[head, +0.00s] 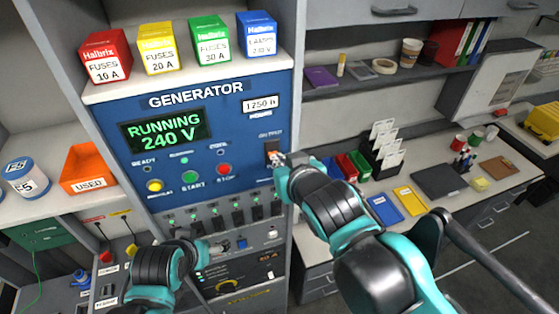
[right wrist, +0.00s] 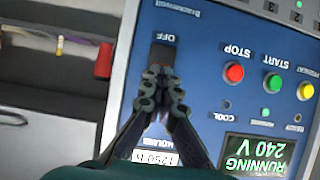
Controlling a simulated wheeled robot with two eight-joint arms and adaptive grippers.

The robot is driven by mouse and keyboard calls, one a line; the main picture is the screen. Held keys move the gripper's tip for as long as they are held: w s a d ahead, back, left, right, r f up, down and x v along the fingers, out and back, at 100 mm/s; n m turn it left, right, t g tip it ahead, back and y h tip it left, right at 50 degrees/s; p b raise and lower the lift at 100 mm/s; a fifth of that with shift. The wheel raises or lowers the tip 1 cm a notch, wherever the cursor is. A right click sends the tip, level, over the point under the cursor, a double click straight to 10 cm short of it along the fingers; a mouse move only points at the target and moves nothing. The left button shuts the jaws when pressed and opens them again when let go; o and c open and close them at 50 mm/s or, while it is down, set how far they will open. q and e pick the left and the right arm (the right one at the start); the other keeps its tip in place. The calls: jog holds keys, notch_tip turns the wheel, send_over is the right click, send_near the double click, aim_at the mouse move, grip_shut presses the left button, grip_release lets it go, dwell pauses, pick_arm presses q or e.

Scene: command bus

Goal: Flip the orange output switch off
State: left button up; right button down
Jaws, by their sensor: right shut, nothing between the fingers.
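The output switch (head: 270,147) is on the right side of the blue generator panel (head: 205,98), under a small output label. It looks dark with a bit of orange at its lower end. In the right wrist view, which is upside down, the dark switch (right wrist: 162,54) sits beside the word OFF. My right gripper (head: 276,159) is shut and empty, its tips at the switch's lower part and partly hiding it. Whether they touch it I cannot tell. The closed tips also show in the right wrist view (right wrist: 160,72). My left gripper (head: 226,246) is low before the panel, its fingers unclear.
The display (head: 166,135) reads RUNNING 240 V. Below it are a yellow button (head: 155,186), a green start button (head: 190,177) and a red stop button (head: 223,169). A row of breakers (head: 238,218) lies beneath. Coloured fuse bins stand on the ledge above.

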jog(key=shift+f, duration=0.1)
jog(key=shift+w, duration=0.15)
jog(key=shift+w+a+r, duration=0.25)
jog(key=shift+w+r, duration=0.1)
jog(key=shift+w, duration=0.3)
jog(key=shift+s, duration=0.1)
